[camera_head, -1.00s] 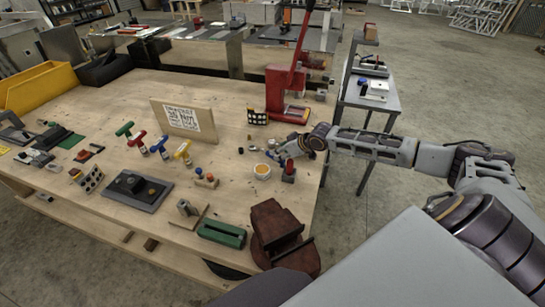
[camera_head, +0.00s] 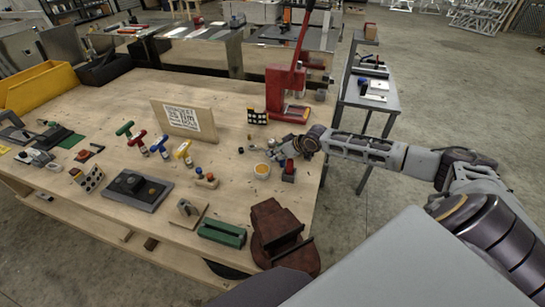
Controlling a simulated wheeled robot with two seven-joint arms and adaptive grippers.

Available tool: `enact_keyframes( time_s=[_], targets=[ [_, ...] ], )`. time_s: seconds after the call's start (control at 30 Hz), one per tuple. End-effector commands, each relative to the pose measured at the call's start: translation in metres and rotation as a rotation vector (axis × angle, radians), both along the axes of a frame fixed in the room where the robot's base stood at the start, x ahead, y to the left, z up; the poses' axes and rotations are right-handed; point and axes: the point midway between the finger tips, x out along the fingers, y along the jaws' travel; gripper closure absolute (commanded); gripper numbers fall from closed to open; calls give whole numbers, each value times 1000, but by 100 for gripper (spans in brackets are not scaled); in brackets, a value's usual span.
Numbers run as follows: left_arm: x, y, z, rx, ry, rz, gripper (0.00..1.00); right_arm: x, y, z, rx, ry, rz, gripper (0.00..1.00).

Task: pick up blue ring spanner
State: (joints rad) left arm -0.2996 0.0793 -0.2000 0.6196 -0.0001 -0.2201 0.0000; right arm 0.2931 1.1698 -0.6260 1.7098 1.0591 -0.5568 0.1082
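My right gripper (camera_head: 279,152) reaches in from the right, low over the right part of the wooden workbench (camera_head: 228,105). I cannot make out a blue ring spanner clearly. A small bluish patch shows by the fingertips, but I cannot tell what it is. My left gripper is not in view.
A red lever press (camera_head: 287,88) stands behind the gripper. A dark red vise (camera_head: 277,235) and a green block (camera_head: 222,233) are at the front. T-handled tools (camera_head: 134,140) and a sign board (camera_head: 184,118) stand to the left. A grey side table (camera_head: 372,97) is at the right.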

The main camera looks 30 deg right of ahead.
Motion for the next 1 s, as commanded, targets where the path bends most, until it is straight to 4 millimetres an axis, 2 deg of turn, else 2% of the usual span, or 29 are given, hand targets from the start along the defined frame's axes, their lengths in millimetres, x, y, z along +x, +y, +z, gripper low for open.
enact_keyframes(
  time_s=[0.53,1.0],
  targets=[
    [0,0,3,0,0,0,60,26,9,-27,1,0,-1,52],
    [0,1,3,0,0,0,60,29,9,-30,-1,1,1,52]
  ],
)
